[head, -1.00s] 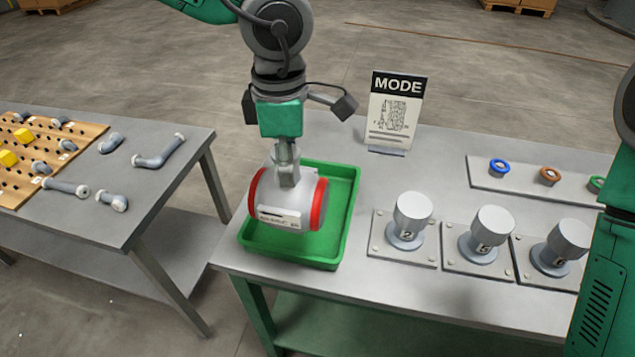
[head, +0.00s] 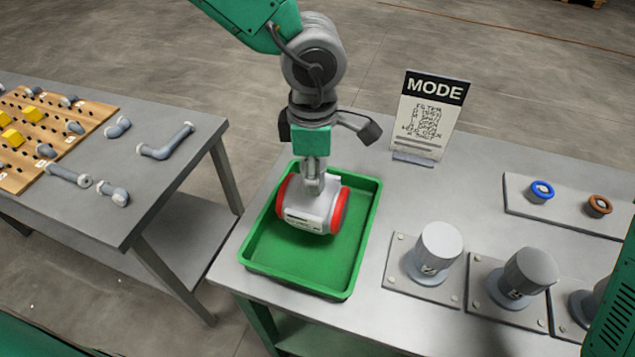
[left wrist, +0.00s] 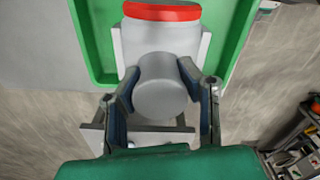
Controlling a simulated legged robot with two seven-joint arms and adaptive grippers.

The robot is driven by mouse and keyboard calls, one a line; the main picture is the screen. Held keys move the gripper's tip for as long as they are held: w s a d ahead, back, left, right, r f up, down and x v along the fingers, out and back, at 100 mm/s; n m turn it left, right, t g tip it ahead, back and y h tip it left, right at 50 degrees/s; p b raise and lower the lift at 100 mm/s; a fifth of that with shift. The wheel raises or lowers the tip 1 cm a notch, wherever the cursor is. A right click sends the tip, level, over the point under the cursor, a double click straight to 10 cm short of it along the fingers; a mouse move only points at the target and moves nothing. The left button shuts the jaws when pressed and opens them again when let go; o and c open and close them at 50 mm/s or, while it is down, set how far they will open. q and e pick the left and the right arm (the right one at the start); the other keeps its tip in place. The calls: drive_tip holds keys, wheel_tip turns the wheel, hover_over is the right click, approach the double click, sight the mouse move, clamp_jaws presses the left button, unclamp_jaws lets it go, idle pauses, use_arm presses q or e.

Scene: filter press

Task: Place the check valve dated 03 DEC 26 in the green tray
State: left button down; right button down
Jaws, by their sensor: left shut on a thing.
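A grey check valve with red end rings (head: 312,210) is over the green tray (head: 262,262), inside its outline in the head view. A white label with small print is on its side; I cannot read the date. My left gripper (head: 313,182) is shut on the valve's upper stub from above. In the left wrist view the fingers (left wrist: 163,95) sit on both sides of the round grey stub, with the valve body (left wrist: 190,38) beyond. I cannot tell whether the valve touches the tray floor. My right gripper is not in view.
A MODE sign (head: 430,115) stands behind the tray. Several grey capped fittings on plates (head: 434,252) stand to the right, and a strip with blue and brown rings (head: 540,190) lies behind them. A second table (head: 190,190) with pipe pieces and a pegboard stands left.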

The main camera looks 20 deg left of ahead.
use_arm(q)
drive_tip(key=f, duration=0.2)
drive_tip(key=shift+a+f, duration=0.25)
drive_tip(key=shift+f, duration=0.05)
drive_tip(key=shift+d, duration=0.65)
drive_tip(key=c, duration=1.1)
unclamp_jaws()
drive_tip(key=shift+d, duration=0.1)
drive_tip(key=shift+a, duration=0.5)
drive_tip(key=shift+a+r, duration=0.1)
drive_tip(key=shift+r, duration=0.25)
drive_tip(key=r, duration=0.7)
drive_tip(key=d+r+p, duration=0.1)
drive_tip(key=r, duration=0.2)
drive_tip(key=shift+r, duration=0.3)
drive_tip(key=shift+s+a+r, duration=0.1)
drive_tip(key=shift+a+r, duration=0.15)
drive_tip(key=shift+r, duration=0.2)
drive_tip(key=shift+a, duration=0.2)
